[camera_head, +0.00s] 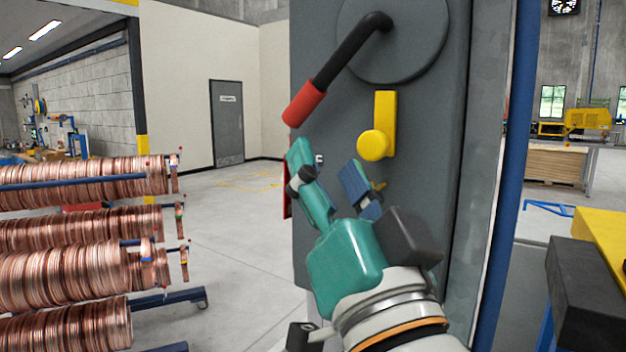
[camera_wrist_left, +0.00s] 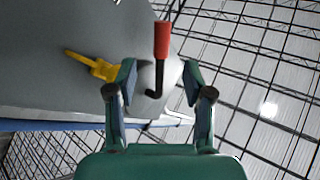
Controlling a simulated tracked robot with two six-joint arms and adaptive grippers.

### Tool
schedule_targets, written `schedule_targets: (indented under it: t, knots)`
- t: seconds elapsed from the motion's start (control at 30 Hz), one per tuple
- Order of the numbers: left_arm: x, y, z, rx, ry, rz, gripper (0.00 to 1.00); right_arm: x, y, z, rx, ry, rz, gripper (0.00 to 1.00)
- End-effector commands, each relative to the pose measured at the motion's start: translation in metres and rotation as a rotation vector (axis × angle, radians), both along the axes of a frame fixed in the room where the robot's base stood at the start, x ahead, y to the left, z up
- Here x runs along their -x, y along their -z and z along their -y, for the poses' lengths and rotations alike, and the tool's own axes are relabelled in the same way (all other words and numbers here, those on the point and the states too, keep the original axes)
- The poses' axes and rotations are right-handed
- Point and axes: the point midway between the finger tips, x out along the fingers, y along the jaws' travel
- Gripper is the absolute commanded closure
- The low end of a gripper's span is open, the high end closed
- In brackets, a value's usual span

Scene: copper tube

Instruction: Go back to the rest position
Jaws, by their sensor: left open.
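My left gripper (camera_head: 330,180) is open and empty in front of the grey machine cabinet (camera_head: 420,190) in the head view. In the left wrist view its two green fingers (camera_wrist_left: 152,88) stand apart. The crank handle with a red grip (camera_head: 304,103) is above the gripper in the head view, on a round grey plate. The red grip (camera_wrist_left: 162,40) shows beyond and between the fingers in the left wrist view, and I see no contact. The yellow latch (camera_head: 378,140) is on the cabinet, just above the fingers. My right gripper is not in view.
A rack of copper tube coils (camera_head: 80,240) stands at the left. The floor (camera_head: 225,235) between rack and cabinet is clear. A blue post (camera_head: 510,150) runs along the cabinet's right edge. A yellow and black block (camera_head: 590,290) is at the lower right.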

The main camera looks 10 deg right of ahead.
Motion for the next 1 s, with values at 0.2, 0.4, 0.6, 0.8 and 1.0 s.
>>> schedule_targets:
  t: [0.2,0.4,0.6,0.8,1.0]
  knots:
    - [0.008,0.005,0.001,0.0,0.0,0.0,0.48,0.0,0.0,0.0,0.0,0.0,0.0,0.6]
    - [0.008,0.005,0.001,0.0,0.0,0.0,0.48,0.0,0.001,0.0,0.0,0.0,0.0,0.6]
    - [-0.008,0.01,-0.011,-0.002,-0.036,-0.014,0.48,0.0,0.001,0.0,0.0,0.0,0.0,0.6]
    - [-0.072,0.048,-0.049,-0.041,-0.172,-0.086,0.48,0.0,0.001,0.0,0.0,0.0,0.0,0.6]
    - [-0.147,0.126,-0.101,-0.149,-0.331,-0.208,0.48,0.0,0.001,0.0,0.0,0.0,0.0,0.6]
